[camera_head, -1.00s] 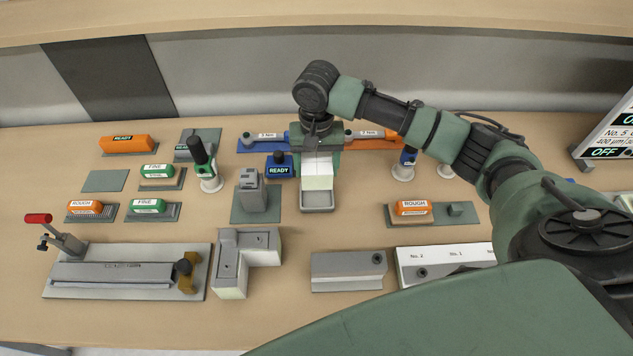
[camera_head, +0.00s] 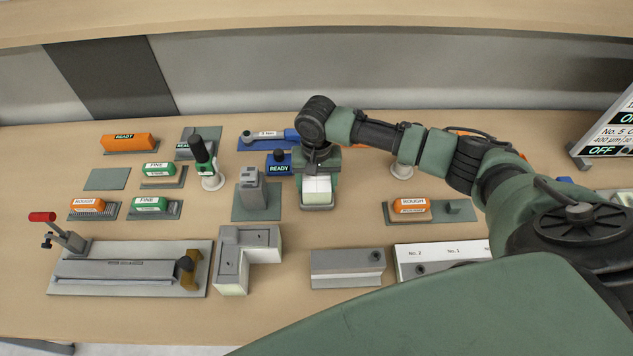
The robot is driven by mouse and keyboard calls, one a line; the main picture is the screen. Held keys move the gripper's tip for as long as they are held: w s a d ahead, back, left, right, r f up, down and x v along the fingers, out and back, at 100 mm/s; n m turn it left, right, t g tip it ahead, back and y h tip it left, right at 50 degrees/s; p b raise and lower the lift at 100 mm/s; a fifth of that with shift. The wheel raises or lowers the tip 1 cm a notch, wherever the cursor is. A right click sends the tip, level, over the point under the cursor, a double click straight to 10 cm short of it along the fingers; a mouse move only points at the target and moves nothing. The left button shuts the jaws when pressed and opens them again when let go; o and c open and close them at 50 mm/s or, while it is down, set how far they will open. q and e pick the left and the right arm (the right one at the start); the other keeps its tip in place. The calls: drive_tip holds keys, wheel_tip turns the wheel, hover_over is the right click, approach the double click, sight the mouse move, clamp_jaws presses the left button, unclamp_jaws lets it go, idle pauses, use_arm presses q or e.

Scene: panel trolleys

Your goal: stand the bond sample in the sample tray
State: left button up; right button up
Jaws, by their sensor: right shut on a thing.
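The bond sample (camera_head: 317,185) is a pale, whitish block with a seam down its middle. My right gripper (camera_head: 317,170) is shut on it from above. The grey sample tray (camera_head: 317,207) is directly under the sample. Only its front rim shows, and the sample covers its inside. I cannot tell whether the sample touches the tray floor. The fingertips are mostly hidden by the gripper body and wrist. My left gripper is not in view.
A blue READY block (camera_head: 279,165) and a grey fixture (camera_head: 250,193) stand close left of the tray. An orange ROUGH block (camera_head: 409,205) lies to the right. Bare table lies right of the tray.

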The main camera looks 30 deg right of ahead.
sight(316, 181)
drive_tip(key=shift+f, duration=0.4)
drive_tip(key=o, duration=1.5)
drive_tip(key=shift+s, duration=0.1)
drive_tip(key=shift+o, duration=0.8)
drive_tip(key=shift+r, duration=0.1)
drive_tip(key=shift+r, duration=0.3)
wheel_tip(316, 181, up, 12)
drive_tip(key=b, duration=0.2)
drive_tip(key=shift+r, duration=0.25)
